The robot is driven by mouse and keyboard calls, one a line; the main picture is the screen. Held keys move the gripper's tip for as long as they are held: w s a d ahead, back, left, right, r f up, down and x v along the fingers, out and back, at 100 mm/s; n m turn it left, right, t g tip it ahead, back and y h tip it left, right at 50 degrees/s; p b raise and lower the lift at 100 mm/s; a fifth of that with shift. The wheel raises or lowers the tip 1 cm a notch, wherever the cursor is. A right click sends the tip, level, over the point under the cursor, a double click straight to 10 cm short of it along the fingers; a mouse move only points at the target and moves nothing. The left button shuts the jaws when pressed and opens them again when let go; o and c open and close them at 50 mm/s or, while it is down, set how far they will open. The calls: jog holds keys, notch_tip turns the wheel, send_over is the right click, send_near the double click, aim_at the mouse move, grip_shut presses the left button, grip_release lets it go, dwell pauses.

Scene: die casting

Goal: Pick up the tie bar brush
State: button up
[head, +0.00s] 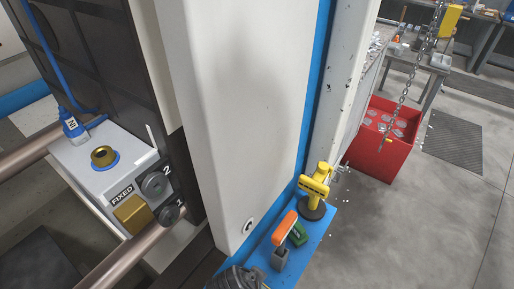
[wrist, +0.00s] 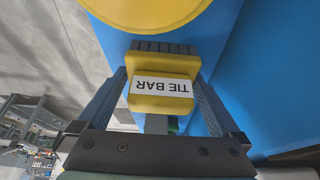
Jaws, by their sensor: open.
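The tie bar brush (wrist: 162,104) shows in the wrist view as a yellow block with a white label reading TIE BAR, upside down in the picture. My gripper (wrist: 161,76) is open, with one finger on each side of the yellow block. The block lies between the fingers; whether either finger touches it, I cannot tell. A dark ribbed strip shows just beyond the block; the lower part of the brush is hidden. In the head view I cannot make out the brush or my gripper's fingers.
A large yellow disc (wrist: 150,12) and blue surface (wrist: 266,80) lie close by. On the blue shelf (head: 318,235) stand an orange-handled tool (head: 285,227), a green block (head: 298,234) and a yellow tool (head: 315,182). A white machine column (head: 235,110) rises beside it. A red bin (head: 378,150) stands beyond.

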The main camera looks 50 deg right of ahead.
jog(key=c, duration=1.1)
notch_tip(320, 180, up, 10)
jog(key=shift+r+b, duration=0.1)
jog(key=shift+b, duration=0.6)
